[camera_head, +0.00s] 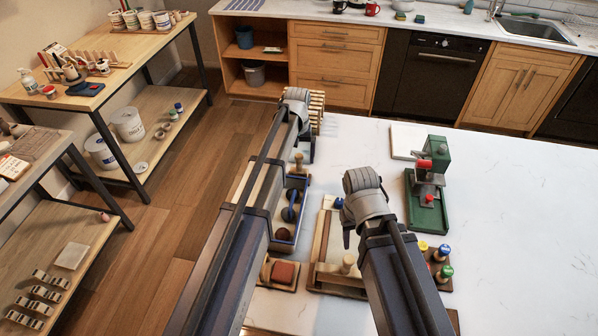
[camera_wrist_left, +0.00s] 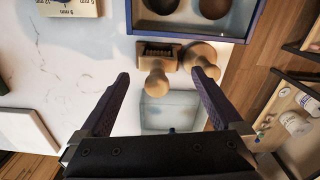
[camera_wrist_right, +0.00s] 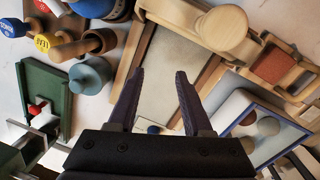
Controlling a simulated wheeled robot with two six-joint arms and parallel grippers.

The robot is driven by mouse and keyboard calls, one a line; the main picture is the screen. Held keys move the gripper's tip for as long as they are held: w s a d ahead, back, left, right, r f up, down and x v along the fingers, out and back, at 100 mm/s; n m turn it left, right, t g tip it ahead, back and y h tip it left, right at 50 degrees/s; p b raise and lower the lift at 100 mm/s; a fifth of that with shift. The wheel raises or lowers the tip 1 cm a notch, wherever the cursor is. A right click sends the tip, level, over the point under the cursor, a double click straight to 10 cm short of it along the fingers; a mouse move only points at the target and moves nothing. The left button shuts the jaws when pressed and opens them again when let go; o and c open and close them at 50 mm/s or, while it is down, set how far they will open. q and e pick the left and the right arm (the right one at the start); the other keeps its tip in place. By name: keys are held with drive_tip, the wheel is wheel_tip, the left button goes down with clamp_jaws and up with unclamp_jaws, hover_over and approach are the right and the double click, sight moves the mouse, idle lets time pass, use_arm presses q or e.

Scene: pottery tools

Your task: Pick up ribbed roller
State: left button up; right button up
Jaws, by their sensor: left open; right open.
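A wooden tool with a round knob handle and a dark ribbed strip (camera_wrist_left: 158,52), which looks like the ribbed roller, lies on the white table in the left wrist view. Its knob shows between the fingertips of my open left gripper (camera_wrist_left: 161,78). I cannot tell how far above it the fingers are. A second round-knobbed wooden tool (camera_wrist_left: 203,54) stands right beside it, near the right fingertip. In the head view my left arm hides most of this spot. My right gripper (camera_wrist_right: 160,74) is open and empty above a wooden-framed board (camera_wrist_right: 172,75).
A blue-edged tray (camera_wrist_left: 190,32) with round tools lies just beyond the ribbed tool. A green press (camera_head: 429,205), wooden stampers with coloured tops (camera_head: 441,252) and a small reddish block (camera_head: 283,271) are nearby. The table's right side (camera_head: 530,220) is clear.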

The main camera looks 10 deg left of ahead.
sight(299, 166)
use_arm(q)
drive_tip(key=shift+f, duration=0.1)
use_arm(e)
drive_tip(key=shift+f, duration=0.1)
use_arm(q)
drive_tip(key=f+b, duration=0.5)
drive_tip(key=shift+w+d+f, duration=0.1)
drive_tip(key=shift+w+d, duration=0.1)
drive_tip(key=shift+w, duration=0.15)
use_arm(e)
wheel_tip(299, 166, down, 5)
drive_tip(key=shift+f, duration=0.1)
use_arm(q)
drive_tip(key=c, duration=1.4)
use_arm(e)
drive_tip(key=shift+r, duration=0.2)
use_arm(q)
wheel_tip(299, 166, up, 10)
drive_tip(key=p, duration=1)
drive_tip(key=shift+r, duration=0.2)
use_arm(e)
wheel_tip(299, 166, up, 10)
